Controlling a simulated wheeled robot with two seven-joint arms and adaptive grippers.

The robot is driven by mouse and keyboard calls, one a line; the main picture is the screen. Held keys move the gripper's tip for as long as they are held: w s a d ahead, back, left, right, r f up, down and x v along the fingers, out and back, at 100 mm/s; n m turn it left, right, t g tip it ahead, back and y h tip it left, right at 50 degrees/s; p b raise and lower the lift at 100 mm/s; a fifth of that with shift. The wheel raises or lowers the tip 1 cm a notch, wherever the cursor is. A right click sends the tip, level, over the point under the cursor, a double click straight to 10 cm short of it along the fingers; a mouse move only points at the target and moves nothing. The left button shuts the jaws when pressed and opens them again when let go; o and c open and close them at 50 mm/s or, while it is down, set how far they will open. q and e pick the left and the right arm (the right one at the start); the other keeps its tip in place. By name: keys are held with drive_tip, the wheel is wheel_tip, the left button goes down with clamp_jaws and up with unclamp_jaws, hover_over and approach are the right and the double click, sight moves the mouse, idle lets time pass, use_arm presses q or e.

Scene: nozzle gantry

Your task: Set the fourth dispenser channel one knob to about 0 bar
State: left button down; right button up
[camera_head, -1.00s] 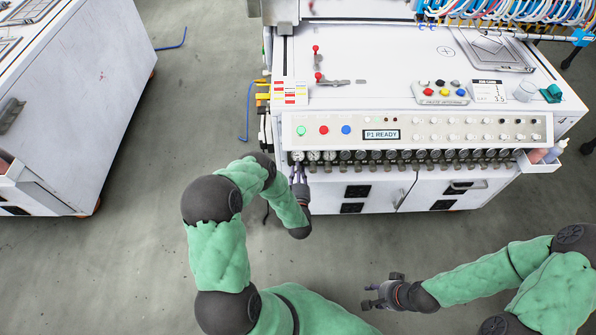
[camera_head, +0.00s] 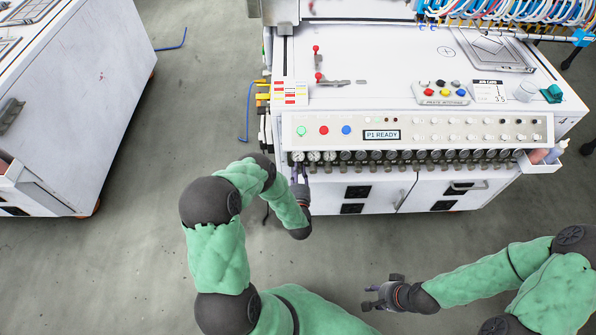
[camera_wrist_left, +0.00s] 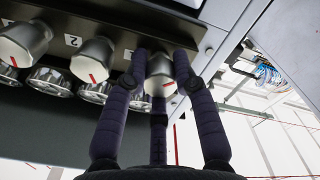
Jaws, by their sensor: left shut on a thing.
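A row of knobs with round gauges runs along the front edge of the white cabinet. In the left wrist view, the silver end knob (camera_wrist_left: 160,75), with a red mark, sits between the fingers of my left gripper (camera_wrist_left: 163,62). The neighbouring knob (camera_wrist_left: 95,60) is labelled 2. In the head view, my left gripper (camera_head: 299,174) is below the leftmost gauge (camera_head: 298,156); its fingertips are too small to make out. My right gripper (camera_head: 371,296) is empty, away from the cabinet, with fingers apart.
The white cabinet (camera_head: 370,90) carries a button panel with a display reading P1 READY (camera_head: 382,135). A bottle tray (camera_head: 542,165) juts out at its right end. Another white cabinet (camera_head: 80,110) stands at the left.

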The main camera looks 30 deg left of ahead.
use_arm(q)
drive_tip(key=shift+s+d+f, duration=0.2)
drive_tip(key=shift+f, duration=0.15)
drive_tip(key=c, duration=1.3)
unclamp_jaws()
drive_tip(key=shift+o, duration=0.2)
drive_tip(key=shift+w+r, duration=0.1)
drive_tip(key=shift+a+r, duration=0.1)
drive_tip(key=v, duration=1.2)
